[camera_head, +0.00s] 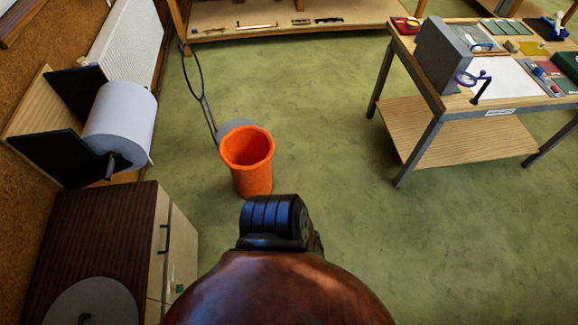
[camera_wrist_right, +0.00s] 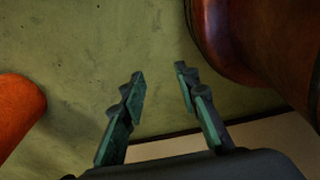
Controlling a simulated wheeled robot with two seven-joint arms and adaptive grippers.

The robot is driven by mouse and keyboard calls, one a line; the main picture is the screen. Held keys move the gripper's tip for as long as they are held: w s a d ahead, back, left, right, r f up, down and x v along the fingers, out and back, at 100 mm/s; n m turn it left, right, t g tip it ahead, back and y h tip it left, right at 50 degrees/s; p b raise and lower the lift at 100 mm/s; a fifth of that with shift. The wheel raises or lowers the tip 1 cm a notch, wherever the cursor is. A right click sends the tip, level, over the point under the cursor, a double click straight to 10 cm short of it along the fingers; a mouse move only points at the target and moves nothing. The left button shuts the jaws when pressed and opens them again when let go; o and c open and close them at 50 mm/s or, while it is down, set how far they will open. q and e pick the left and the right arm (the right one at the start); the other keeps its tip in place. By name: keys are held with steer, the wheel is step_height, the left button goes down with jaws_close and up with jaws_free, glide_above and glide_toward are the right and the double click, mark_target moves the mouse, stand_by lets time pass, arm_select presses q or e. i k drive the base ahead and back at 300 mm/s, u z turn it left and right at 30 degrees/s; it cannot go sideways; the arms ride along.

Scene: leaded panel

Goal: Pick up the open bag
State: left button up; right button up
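An orange, open-topped round container (camera_head: 248,165) stands upright on the green floor in the head view, left of centre. It is the only thing there that looks like an open bag; I cannot tell whether it is soft. An orange shape (camera_wrist_right: 14,115), likely the same one, shows at the left edge of the right wrist view. My right gripper (camera_wrist_right: 160,73) is open, with nothing between its fingers. It is apart from the orange shape, which lies to its left. My left gripper is in neither view.
A stand with a dark hoop (camera_head: 192,72) and round grey base (camera_head: 237,127) is just behind the container. A cabinet (camera_head: 172,262) and paper roll (camera_head: 120,125) are at left. A workbench (camera_head: 462,116) is at right. Floor between is clear.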

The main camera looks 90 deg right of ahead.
mark_target(248, 152)
steer(key=z, duration=1.5)
steer(key=i, duration=0.5)
steer(key=z, duration=1.2)
